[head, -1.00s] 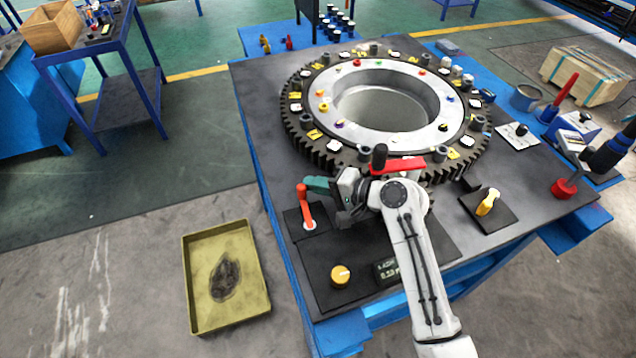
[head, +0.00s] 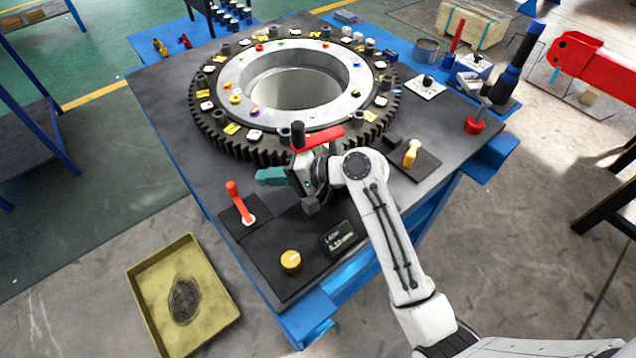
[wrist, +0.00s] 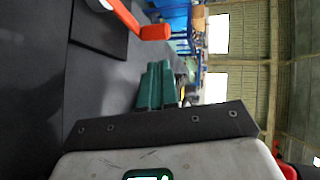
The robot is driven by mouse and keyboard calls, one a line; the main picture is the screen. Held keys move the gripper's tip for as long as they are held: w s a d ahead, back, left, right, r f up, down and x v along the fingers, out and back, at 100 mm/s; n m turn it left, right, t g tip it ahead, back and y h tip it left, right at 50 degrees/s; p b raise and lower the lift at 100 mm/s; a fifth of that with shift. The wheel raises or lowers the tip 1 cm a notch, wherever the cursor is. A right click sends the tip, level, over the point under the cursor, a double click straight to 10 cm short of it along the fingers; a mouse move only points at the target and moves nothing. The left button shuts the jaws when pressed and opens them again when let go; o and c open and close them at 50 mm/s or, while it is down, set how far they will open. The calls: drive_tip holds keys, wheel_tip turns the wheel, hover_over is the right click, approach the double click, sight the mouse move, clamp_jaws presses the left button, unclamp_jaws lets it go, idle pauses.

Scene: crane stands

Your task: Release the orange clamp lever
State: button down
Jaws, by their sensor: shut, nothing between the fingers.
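The orange clamp lever (head: 238,203) stands on a dark plate at the left front of the bench, its upper end leaning left in the head view. In the wrist view the orange lever (wrist: 130,20) shows at the top, partly cut off. My gripper (head: 260,176) has teal fingers, shut and empty, pointing left. Its tips are up and to the right of the lever's top, with a gap between them. The wrist view shows the fingers (wrist: 155,75) side by side, clear of the lever.
A large toothed ring (head: 215,140) fills the bench's middle. A red bar (head: 318,139) shows just behind my wrist. A yellow knob (head: 290,260) sits in front, and a yellow lever (head: 411,152) is to the right. A tray (head: 150,330) lies on the floor at left.

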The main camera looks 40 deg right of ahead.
drive_tip(key=s+d, duration=0.3)
drive_tip(key=s, duration=0.1)
drive_tip(key=s+d+b, duration=0.1)
drive_tip(key=s+d, duration=0.3)
drive_tip(key=shift+d+f, duration=0.1)
drive_tip(key=shift+d, duration=0.05)
idle(0.4)
